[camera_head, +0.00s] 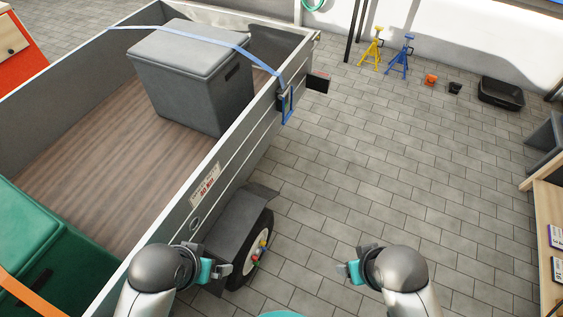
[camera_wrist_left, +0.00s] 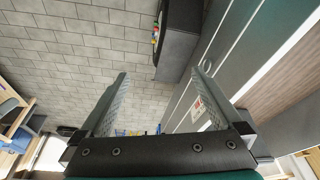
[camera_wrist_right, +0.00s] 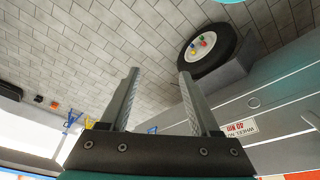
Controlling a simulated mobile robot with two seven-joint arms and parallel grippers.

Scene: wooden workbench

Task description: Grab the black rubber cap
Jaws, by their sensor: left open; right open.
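I cannot single out a black rubber cap in any view. The trailer's wheel (camera_head: 252,254) carries several small coloured caps (camera_head: 259,249) at its hub, in red, yellow and blue tones. The wheel with these caps also shows in the right wrist view (camera_wrist_right: 209,48). My left gripper (camera_head: 219,270) is open and empty, beside the trailer just left of the wheel in the head view. My right gripper (camera_head: 347,270) is open and empty above the paved floor, to the right of the wheel.
A grey trailer (camera_head: 205,172) holds a grey box (camera_head: 190,75) under a blue strap and a green box (camera_head: 60,262). Yellow (camera_head: 372,50) and blue (camera_head: 401,52) stands, small orange (camera_head: 430,80) and black (camera_head: 455,88) objects and a black tray (camera_head: 500,94) are far back. The paved floor between is clear.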

